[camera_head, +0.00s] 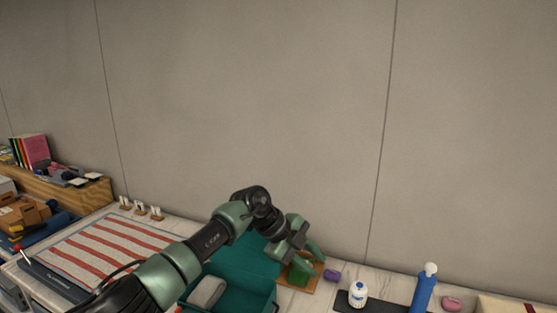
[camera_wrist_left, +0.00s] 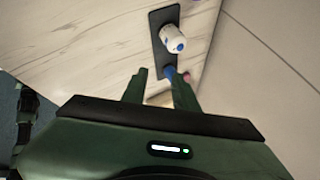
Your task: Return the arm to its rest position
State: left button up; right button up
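My left arm reaches in from the lower left in the head view. Its gripper (camera_head: 308,254) is in front of the wall, above the right side of a teal bin (camera_head: 240,296) and a small wooden board. In the left wrist view the two green fingers (camera_wrist_left: 157,80) stand apart with nothing held between them. Beyond the fingertips are a white bottle with a blue cap (camera_wrist_left: 173,38) and a dark mat (camera_wrist_left: 164,19). My right gripper is in neither view.
The wooden board (camera_head: 311,286) holds a green item, partly hidden by the gripper. A purple item (camera_head: 332,275), white bottle (camera_head: 358,294), blue bottle (camera_head: 423,294) and pink item (camera_head: 452,304) stand to the right. A striped cloth (camera_head: 112,243) lies left. The wall is close behind.

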pick_arm(q)
jog(key=s+d+r+n+t+h, duration=0.2)
jog(key=s+d+r+t+h, duration=0.25)
jog(key=d+h, duration=0.5)
jog(key=w+a+n+t+y, duration=0.2)
jog(key=a+n+t+y, duration=0.5)
jog(key=a+n+t, duration=0.65)
jog(key=s+a+f+n+g+y, duration=0.3)
jog(key=s+a+f+n+y, duration=0.2)
jog(key=a+f, duration=0.35)
jog(key=s+a+f+n+g+y, duration=0.2)
jog(key=s+a+f+n+y, duration=0.25)
jog(key=a+f, duration=0.35)
jog(key=s+a+f+g, duration=0.3)
jog(key=s+g, duration=0.1)
jog(key=s, duration=0.6)
jog(key=s+a+f+g, duration=0.3)
jog(key=s, duration=0.6)
jog(key=s+a+f+g, duration=0.3)
jog(key=s+g, duration=0.1)
jog(key=s, duration=0.6)
notch_tip(320, 180, down, 26)
jog(key=g, duration=0.1)
jog(key=s+a+f+g+y, duration=0.1)
jog(key=s+a+f, duration=0.1)
jog(key=s+f, duration=1.4)
jog(key=shift+s+a+f+m, duration=0.2)
jog(key=shift+s+m, duration=0.1)
jog(key=shift+s, duration=0.6)
